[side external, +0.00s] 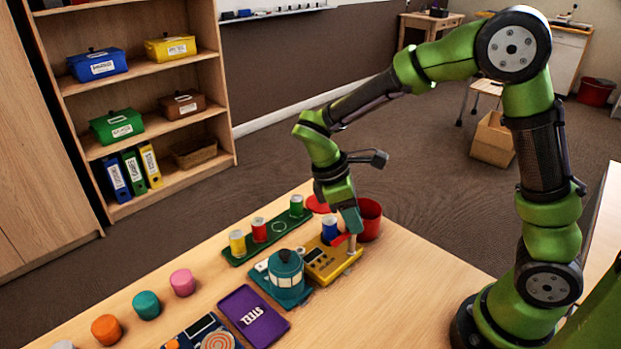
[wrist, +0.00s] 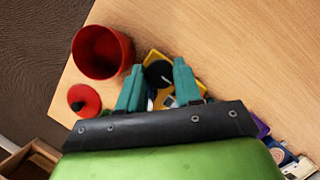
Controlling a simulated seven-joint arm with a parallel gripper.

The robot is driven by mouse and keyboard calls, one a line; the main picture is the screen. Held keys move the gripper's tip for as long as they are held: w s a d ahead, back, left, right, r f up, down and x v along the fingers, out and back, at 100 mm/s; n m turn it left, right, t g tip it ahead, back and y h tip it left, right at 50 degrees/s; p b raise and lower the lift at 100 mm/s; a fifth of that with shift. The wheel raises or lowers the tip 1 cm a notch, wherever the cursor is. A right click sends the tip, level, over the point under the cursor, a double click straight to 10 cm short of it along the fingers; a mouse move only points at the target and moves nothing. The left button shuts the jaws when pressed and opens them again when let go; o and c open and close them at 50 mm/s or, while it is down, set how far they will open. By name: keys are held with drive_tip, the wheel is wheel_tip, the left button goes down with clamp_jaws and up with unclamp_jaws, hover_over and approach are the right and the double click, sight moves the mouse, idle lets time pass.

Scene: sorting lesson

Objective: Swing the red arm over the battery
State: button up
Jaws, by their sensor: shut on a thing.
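A yellow tester (side external: 333,263) with a dark display sits near the table's far edge. The blue battery (side external: 329,231), with a pale top, stands upright at its back. The red arm (side external: 341,239) shows as a short strip beside the battery, close to a pale post on the tester. My gripper (side external: 351,226) reaches down over the tester and is shut on the red arm at its fingertips. In the wrist view my gripper's teal fingers (wrist: 158,88) straddle a dark round part above the yellow tester (wrist: 153,57). The grip itself is mostly hidden there.
A red bin (side external: 370,221) stands close behind my gripper, with a red lid (side external: 317,205) beside it. A green tray (side external: 268,238) of coloured cans, a teal device (side external: 286,276) and a purple tray (side external: 253,316) lie to the left. Table at right is clear.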

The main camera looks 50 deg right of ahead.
drive_tip(key=m, duration=0.2)
drive_tip(key=m+g+y, duration=0.1)
drive_tip(key=m, duration=0.1)
drive_tip(key=shift+w+d+m+y, duration=0.1)
drive_tip(key=shift+m+y, duration=0.2)
drive_tip(key=shift+m, duration=0.1)
drive_tip(key=m, duration=0.2)
drive_tip(key=m+y, duration=0.1)
drive_tip(key=m, duration=0.1)
drive_tip(key=shift+d+y, duration=0.1)
drive_tip(key=shift+y, duration=0.2)
drive_tip(key=m+y, duration=0.1)
drive_tip(key=m, duration=0.4)
drive_tip(key=shift+d+y, duration=0.15)
drive_tip(key=shift+y, duration=0.25)
drive_tip(key=shift+m+t+y, duration=0.5)
drive_tip(key=shift+m+y, duration=0.1)
drive_tip(key=shift+m, duration=1.4)
drive_tip(key=shift+d, duration=0.1)
drive_tip(key=o, duration=1)
drive_tip(key=v, duration=1.7)
drive_tip(key=shift+d, duration=0.15)
